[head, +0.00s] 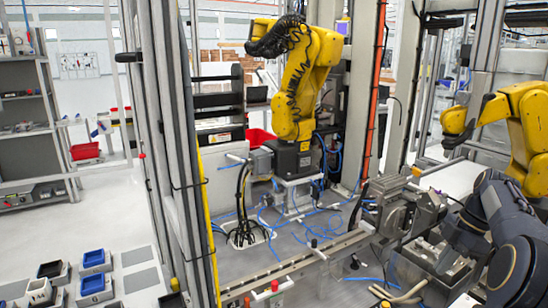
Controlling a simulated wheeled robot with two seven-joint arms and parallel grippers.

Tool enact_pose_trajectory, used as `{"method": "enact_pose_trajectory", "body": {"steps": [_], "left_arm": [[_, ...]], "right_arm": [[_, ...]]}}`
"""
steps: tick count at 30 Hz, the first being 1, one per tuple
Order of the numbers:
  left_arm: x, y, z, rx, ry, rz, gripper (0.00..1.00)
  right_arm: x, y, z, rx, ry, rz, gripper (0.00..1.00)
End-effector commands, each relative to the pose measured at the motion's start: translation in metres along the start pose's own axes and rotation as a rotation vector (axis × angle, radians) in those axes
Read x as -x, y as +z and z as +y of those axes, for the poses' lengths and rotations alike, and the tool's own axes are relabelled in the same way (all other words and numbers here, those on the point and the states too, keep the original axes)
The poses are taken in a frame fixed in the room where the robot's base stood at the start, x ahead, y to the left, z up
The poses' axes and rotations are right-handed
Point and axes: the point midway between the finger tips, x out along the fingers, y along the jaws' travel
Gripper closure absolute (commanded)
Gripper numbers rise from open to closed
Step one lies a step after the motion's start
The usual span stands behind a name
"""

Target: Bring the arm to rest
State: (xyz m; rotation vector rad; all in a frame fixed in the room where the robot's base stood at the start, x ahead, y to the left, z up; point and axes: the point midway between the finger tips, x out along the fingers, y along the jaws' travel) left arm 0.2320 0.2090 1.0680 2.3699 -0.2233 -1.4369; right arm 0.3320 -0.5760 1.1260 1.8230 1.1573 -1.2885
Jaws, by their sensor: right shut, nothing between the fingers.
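My right arm, dark grey, comes in at the lower right of the head view and bends down and to the left. My left arm and left gripper are not in view.
A yellow robot arm (300,78) stands on a pedestal inside a framed cell. A second yellow arm (525,115) is at the right. A metal rail (300,262) and a metal fixture (408,208) lie close by. Bins (93,258) sit lower left; the floor (115,205) there is partly clear.

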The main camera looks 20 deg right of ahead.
Motion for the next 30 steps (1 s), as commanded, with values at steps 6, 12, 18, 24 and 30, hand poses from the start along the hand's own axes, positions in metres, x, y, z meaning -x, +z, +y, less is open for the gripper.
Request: {"method": "enact_pose_trajectory", "body": {"steps": [6, 12, 18, 24, 30], "left_arm": [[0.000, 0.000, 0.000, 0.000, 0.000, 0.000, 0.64], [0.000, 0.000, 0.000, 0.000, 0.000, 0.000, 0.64], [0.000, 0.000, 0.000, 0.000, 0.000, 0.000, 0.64], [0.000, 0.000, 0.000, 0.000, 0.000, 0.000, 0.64], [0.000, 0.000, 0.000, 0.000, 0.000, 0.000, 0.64]], "right_arm": [[0.000, -0.032, -0.004, -0.076, 0.021, -0.004, 1.00], [-0.004, -0.072, -0.015, -0.186, 0.050, -0.004, 1.00], [-0.015, -0.128, -0.043, -0.359, 0.098, 0.012, 1.00], [-0.046, -0.201, -0.109, -0.636, 0.165, 0.085, 1.00], [-0.104, -0.248, -0.197, -0.974, 0.188, 0.232, 1.00]]}}
